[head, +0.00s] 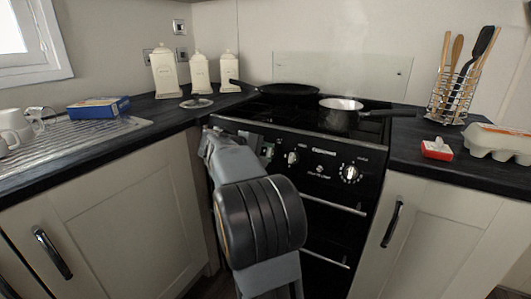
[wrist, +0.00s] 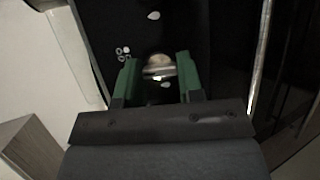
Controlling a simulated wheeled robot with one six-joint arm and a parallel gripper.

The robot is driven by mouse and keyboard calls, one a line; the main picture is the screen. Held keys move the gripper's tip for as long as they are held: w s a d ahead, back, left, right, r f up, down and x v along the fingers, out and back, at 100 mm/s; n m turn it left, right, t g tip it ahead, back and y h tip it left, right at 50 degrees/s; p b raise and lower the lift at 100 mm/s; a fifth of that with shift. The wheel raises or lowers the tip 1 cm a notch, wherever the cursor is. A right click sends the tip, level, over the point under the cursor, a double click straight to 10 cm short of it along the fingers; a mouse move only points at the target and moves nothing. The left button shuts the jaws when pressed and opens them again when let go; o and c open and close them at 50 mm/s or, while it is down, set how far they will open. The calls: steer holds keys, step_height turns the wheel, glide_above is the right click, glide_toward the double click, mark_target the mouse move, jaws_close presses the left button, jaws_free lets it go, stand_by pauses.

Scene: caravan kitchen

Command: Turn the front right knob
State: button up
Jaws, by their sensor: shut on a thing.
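The black cooker's front panel (head: 322,165) carries the knobs. In the wrist view, a round silver knob (wrist: 158,72) sits between the green fingers of my gripper (wrist: 156,62), one on each side, and my gripper is shut on it. A small mark of several circles is printed left of it. In the head view, my gripper (head: 266,148) is at the panel's left end, and my arm hides part of the panel there. Two other knobs show clear of my gripper: a middle knob (head: 292,158) and a larger right knob (head: 351,173).
A pan with a long handle (head: 341,112) and a flat black pan (head: 285,89) stand on the hob. An oven handle (head: 335,205) runs below the panel. Worktops flank the cooker; a red box (head: 437,149) and an egg carton (head: 497,142) are at right.

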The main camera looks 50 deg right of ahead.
steer(key=o, duration=0.9)
steer(key=p+v, duration=0.4)
steer(key=v, duration=0.9)
steer(key=shift+w+a+r, duration=0.1)
steer(key=shift+a, duration=0.3)
steer(key=s+a+r+t+y+p, duration=0.2)
steer(key=s+a+r+y+p, duration=0.2)
steer(key=a+p, duration=0.3)
steer(key=s+a+r+t+y+p, duration=0.2)
steer(key=s+a+r+y+p, duration=0.2)
steer(key=a+p, duration=0.3)
steer(key=s+a+r+t+y+p, duration=0.2)
steer(key=s+a+r+y+p, duration=0.2)
steer(key=a+p, duration=0.4)
steer(key=shift+s+r+n+t+y+p, duration=0.2)
steer(key=shift+s+p, duration=0.3)
steer(key=shift+p, duration=1.4)
steer(key=shift+s+r+n+t+y+p, duration=0.1)
steer(key=shift+s+y+p, duration=0.3)
steer(key=shift+p, duration=1.45)
